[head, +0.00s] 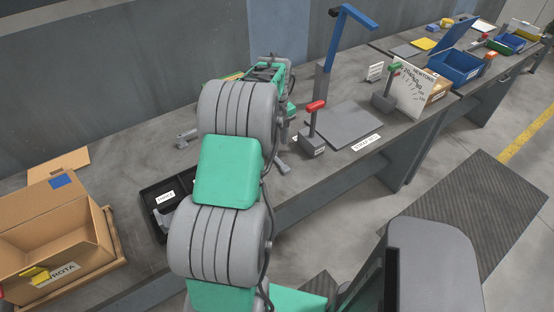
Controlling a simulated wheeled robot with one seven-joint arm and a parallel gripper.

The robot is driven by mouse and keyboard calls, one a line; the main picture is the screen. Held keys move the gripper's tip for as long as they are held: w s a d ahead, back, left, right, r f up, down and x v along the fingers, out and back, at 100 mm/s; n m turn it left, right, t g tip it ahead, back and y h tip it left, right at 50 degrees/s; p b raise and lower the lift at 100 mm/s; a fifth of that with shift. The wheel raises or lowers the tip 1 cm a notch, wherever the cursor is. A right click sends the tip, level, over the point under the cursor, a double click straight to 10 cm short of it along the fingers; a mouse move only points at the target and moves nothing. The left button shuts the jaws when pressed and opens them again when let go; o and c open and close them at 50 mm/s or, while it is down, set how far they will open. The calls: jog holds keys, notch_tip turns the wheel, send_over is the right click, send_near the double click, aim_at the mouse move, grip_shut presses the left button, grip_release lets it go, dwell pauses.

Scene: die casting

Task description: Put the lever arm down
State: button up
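My own grey and green arm fills the middle of the head view and covers part of the bench. Its far end reaches over the back of the bench, and I cannot make out the gripper's fingers behind the arm links. I cannot see whether a lever arm is held. A grey part (163,219) lies in the black labelled bin (150,196), partly hidden by my arm. Small grey pieces also show on the bench, one left of my arm (186,138) and one right of it (283,164); I cannot tell what they are.
A cardboard box (85,215) stands at left. A red-handled lever on a block (312,142) stands beside a bare grey plate (345,124) with a label in front.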

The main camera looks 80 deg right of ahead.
aim_at(278, 160)
jog(key=f+p, duration=0.1)
jog(key=f, duration=0.7)
jog(key=shift+s+d+p, duration=0.2)
jog(key=shift+p, duration=0.2)
jog(key=shift+r, duration=0.1)
grip_shut()
dwell(0.7)
